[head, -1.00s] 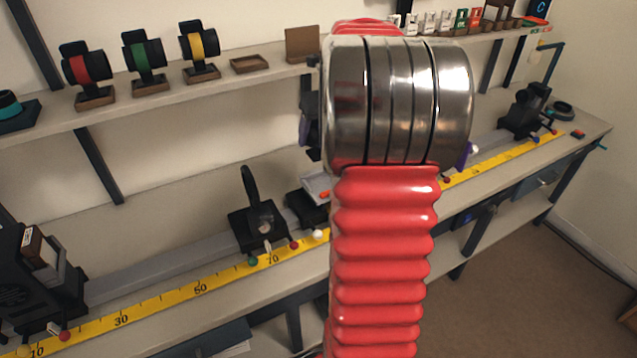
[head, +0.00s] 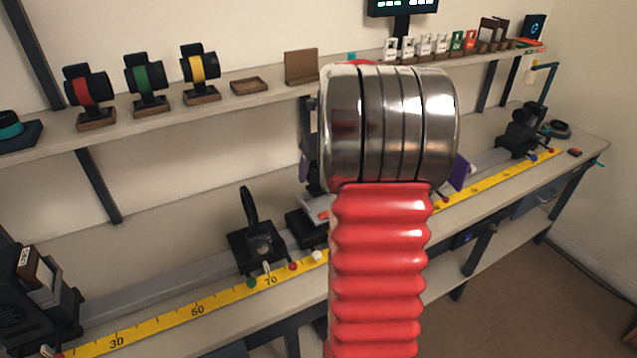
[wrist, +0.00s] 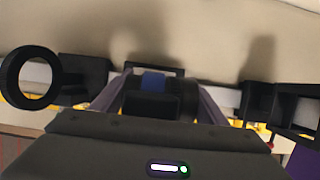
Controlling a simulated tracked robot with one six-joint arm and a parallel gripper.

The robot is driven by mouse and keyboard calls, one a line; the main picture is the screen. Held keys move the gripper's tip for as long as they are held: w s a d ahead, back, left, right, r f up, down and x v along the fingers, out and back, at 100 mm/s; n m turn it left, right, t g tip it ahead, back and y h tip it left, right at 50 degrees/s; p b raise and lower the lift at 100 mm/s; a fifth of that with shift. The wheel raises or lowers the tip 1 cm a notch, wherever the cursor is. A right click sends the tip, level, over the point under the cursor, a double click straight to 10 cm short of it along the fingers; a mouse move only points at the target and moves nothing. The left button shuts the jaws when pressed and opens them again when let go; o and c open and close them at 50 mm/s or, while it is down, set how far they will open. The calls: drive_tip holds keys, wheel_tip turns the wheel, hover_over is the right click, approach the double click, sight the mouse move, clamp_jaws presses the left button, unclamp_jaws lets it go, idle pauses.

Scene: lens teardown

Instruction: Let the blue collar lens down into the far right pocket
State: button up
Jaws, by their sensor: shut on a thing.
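In the wrist view my gripper (wrist: 158,100) has its purple-grey fingers on both sides of a dark lens with a blue collar (wrist: 152,82). It is shut on this lens, which is held in front of the bench rail. I cannot make out the far right pocket in either view.
Red (head: 86,92), green (head: 149,78) and yellow (head: 200,68) collar lenses stand on wooden stands on the shelf, beside a small wooden tray (head: 249,86). Below, a bench rail with a yellow scale (head: 197,311) carries black holders (head: 256,243). A black ring (wrist: 30,78) stands left in the wrist view.

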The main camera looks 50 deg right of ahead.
drive_tip(key=shift+f, duration=2.15)
drive_tip(key=shift+f, duration=0.1)
drive_tip(key=o, duration=1.4)
drive_tip(key=shift+f, duration=0.1)
drive_tip(key=v, duration=1.3)
drive_tip(key=shift+s+r, duration=0.2)
drive_tip(key=shift+r, duration=0.15)
drive_tip(key=shift+a, duration=0.1)
